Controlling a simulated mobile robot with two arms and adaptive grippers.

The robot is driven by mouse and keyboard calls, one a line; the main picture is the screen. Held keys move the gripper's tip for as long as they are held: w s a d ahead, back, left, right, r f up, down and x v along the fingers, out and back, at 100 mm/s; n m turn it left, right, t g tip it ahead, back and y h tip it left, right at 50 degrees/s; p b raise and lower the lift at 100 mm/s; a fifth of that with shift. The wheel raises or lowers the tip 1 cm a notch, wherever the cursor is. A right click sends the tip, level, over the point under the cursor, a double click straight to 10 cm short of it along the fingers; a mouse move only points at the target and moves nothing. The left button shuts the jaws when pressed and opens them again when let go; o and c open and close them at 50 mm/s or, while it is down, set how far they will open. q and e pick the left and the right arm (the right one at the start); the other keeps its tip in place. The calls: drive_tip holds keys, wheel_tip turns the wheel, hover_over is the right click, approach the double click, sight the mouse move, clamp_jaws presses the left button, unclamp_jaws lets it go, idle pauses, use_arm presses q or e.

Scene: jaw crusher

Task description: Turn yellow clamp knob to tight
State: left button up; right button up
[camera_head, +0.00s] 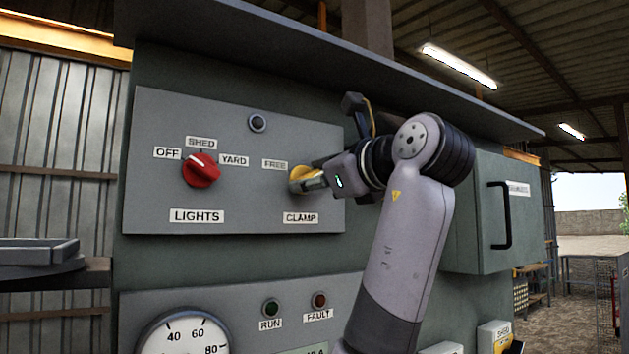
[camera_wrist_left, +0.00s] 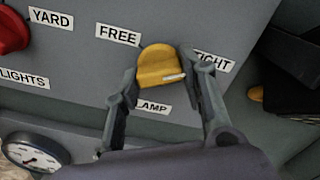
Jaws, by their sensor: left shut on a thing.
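The yellow clamp knob (camera_head: 299,173) is on the upper grey panel, above the CLAMP label and beside the FREE label. In the left wrist view the knob (camera_wrist_left: 158,62) sits between the FREE and TIGHT labels; its white mark lies at its right side, pointing roughly rightward. My left gripper (camera_head: 310,182) is shut on the knob. In the left wrist view the left gripper (camera_wrist_left: 161,75) has one finger on each side of it. A finger partly covers the TIGHT label there, and my gripper hides that label in the head view. My right gripper is not in view.
A red LIGHTS knob (camera_head: 201,170) is left of the clamp knob, with a dark round button (camera_head: 257,123) above between them. A lower panel has a gauge (camera_head: 183,335) and two lamps. A cabinet with a black handle (camera_head: 501,215) stands to the right.

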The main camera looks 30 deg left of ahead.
use_arm(q)
drive_tip(key=shift+f, duration=0.1)
drive_tip(key=o, duration=1.2)
drive_tip(key=shift+c, duration=0.2)
drive_tip(key=v, duration=1.2)
drive_tip(key=shift+w, duration=0.1)
